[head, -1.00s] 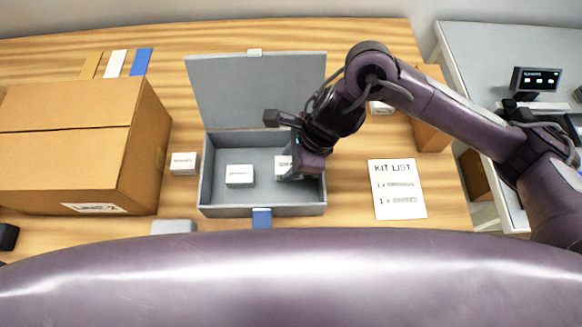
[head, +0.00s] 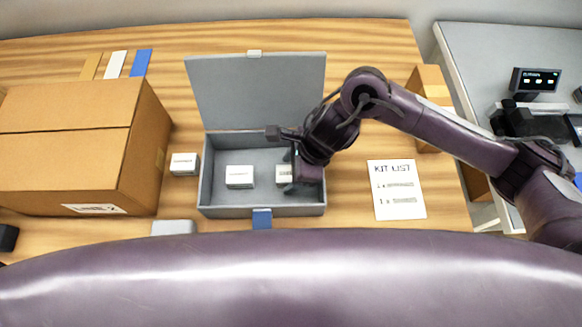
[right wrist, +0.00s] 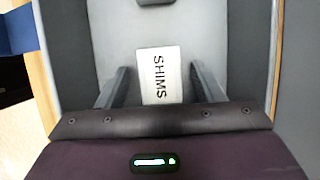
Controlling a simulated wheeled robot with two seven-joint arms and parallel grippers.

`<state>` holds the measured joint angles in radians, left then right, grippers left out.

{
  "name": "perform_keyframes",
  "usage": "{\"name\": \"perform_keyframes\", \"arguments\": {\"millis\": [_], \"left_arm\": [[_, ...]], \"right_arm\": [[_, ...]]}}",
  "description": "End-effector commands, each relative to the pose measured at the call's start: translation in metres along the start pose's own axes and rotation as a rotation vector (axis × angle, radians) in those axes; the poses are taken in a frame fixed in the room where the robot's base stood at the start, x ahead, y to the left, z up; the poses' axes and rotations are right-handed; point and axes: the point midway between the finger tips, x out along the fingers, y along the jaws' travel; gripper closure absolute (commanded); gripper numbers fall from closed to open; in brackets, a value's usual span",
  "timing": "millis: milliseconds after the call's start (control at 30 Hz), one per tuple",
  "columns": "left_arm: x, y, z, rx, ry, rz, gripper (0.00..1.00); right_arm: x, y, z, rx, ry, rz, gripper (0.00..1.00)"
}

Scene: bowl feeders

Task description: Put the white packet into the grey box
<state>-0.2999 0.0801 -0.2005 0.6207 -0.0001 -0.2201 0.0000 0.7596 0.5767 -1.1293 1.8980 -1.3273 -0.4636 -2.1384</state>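The grey box (head: 207,180) stands open on the wooden table, its lid (head: 258,85) tilted up at the back. Two white packets lie on its floor: one left of centre (head: 239,176) and one farther right (head: 283,175). The right one reads SHIMS (right wrist: 160,76) in the right wrist view. My right gripper (head: 290,172) is down inside the box at its right side. Its fingers (right wrist: 160,82) stand on either side of the SHIMS packet, with gaps showing, so it is open. A third white packet (head: 184,164) lies outside, left of the box. My left gripper is not in view.
A large cardboard carton (head: 70,145) fills the table's left side. A kit list sheet (head: 397,190) lies right of the box. A smaller brown carton (head: 430,105) stands behind my right arm. A grey object (head: 173,227) lies at the front.

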Motion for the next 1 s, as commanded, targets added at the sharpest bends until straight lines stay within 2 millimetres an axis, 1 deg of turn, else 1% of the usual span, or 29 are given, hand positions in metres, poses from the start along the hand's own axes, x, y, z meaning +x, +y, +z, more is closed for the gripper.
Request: {"name": "perform_keyframes", "arguments": {"millis": [167,267,367,567,600,700,833,1000], "left_arm": [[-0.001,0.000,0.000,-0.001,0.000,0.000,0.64],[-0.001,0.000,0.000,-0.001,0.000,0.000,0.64],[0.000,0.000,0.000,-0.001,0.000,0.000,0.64],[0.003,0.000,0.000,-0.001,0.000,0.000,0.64],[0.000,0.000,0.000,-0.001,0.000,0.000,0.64],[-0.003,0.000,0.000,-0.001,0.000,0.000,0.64],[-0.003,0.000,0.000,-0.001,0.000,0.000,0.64],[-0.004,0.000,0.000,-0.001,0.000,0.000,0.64]], "right_arm": [[-0.001,0.000,0.000,0.000,0.000,0.000,0.39],[-0.006,-0.001,0.001,-0.001,-0.001,-0.002,0.39],[-0.020,-0.002,0.001,-0.002,-0.002,-0.004,0.39],[-0.064,-0.002,0.000,-0.004,0.000,-0.007,0.39],[-0.074,-0.003,0.000,-0.002,0.002,-0.008,0.39],[-0.093,-0.002,0.000,-0.001,0.002,-0.007,0.39],[-0.110,-0.002,0.000,0.000,0.001,-0.004,0.39],[-0.120,-0.001,0.000,0.001,0.000,-0.001,0.39]]}}
